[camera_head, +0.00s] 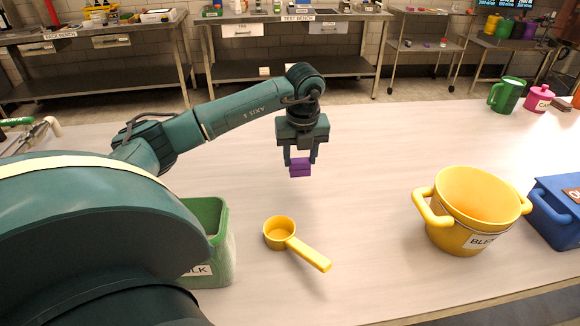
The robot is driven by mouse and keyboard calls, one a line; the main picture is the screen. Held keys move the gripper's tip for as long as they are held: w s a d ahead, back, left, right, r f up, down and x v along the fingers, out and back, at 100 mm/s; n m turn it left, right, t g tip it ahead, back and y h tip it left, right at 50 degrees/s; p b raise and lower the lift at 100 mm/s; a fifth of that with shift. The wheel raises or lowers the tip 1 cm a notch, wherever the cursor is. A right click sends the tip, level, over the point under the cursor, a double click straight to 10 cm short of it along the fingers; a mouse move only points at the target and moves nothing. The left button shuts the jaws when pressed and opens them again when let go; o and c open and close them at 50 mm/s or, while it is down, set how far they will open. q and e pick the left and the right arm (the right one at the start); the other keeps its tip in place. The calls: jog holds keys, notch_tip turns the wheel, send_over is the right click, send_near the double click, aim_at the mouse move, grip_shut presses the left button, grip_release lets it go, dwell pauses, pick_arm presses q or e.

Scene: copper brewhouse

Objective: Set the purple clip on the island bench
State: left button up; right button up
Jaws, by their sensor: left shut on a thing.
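The purple clip (300,168) is a small block-like piece held between the fingers of my left gripper (301,158). The gripper points down and is shut on the clip, hiding its upper part. The clip is over the pale bench top (370,190) that fills the middle of the view, behind the yellow scoop. I cannot tell how far it is above the surface. No label on this bench is visible. My right gripper is not in view.
A yellow scoop (279,231) lies in front of the clip. A green bin (215,262) stands at left, a yellow two-handled pot (462,225) and blue box (556,222) at right. A green mug (506,95) and pink canister (538,99) stand far right. The bench middle is clear.

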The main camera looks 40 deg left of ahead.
aim_at(300, 168)
pick_arm(q)
jog(key=shift+f, duration=2.8)
jog(key=shift+f, duration=0.2)
jog(key=o, duration=1)
jog(key=shift+c, duration=0.2)
notch_tip(300, 168, up, 12)
jog(key=s+d, duration=0.1)
jog(key=shift+d+r, duration=0.15)
jog(key=shift+d, duration=0.1)
